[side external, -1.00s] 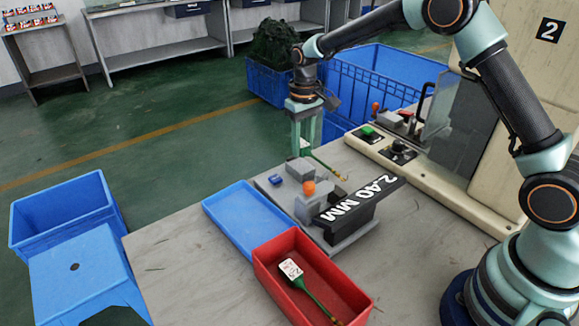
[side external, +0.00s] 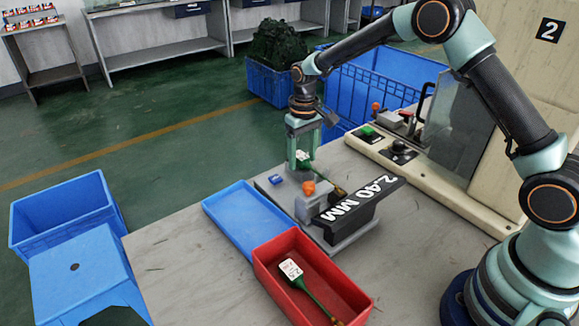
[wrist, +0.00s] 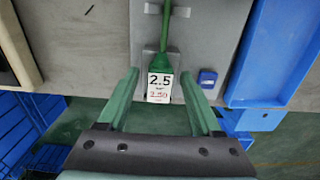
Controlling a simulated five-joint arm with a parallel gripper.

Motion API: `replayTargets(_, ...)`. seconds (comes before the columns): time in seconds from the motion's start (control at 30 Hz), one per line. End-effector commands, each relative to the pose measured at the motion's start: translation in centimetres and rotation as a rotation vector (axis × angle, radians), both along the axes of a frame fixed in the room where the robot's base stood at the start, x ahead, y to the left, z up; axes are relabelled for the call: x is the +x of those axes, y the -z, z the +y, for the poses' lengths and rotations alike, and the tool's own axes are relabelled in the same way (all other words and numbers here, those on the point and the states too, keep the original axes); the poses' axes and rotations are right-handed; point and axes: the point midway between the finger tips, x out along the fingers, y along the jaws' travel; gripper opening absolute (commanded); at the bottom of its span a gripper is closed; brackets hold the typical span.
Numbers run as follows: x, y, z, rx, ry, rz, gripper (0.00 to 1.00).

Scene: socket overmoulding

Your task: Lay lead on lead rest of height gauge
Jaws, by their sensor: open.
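The height gauge (side external: 352,226) stands on the table with a black "2.40 MM" plate and an orange knob (side external: 308,187). A green lead with a white tag (side external: 303,156) is at its left end, its thin end (side external: 341,191) reaching right. In the wrist view the lead (wrist: 165,60) lies over a grey rest block (wrist: 148,54), its tag reading 2.5 and its cable running over a grey bracket (wrist: 153,8). My gripper (wrist: 160,74) is open, one finger on each side of the lead, with gaps. In the side view my gripper (side external: 303,165) hides the rest block.
A red bin (side external: 262,262) holds another tagged lead (side external: 291,270). An empty blue tray (side external: 240,215) lies beside the gauge. A small blue block (side external: 275,180) sits on the gauge base, also in the wrist view (wrist: 207,78). A machine with a clear guard (side external: 462,120) stands behind.

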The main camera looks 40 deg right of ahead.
Motion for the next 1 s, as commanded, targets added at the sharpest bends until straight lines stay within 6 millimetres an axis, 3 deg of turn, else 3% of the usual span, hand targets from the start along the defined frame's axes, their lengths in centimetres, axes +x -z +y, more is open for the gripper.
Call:
replayTargets(0.17,0.0,-0.9,0.0,0.0,0.0,-0.002,0.66)
replayTargets(0.6,0.1,-9.3,0.0,0.0,0.0,-0.005,0.66)
replayTargets(1.0,-0.6,-13.5,-0.1,0.001,0.0,-0.02,0.66)
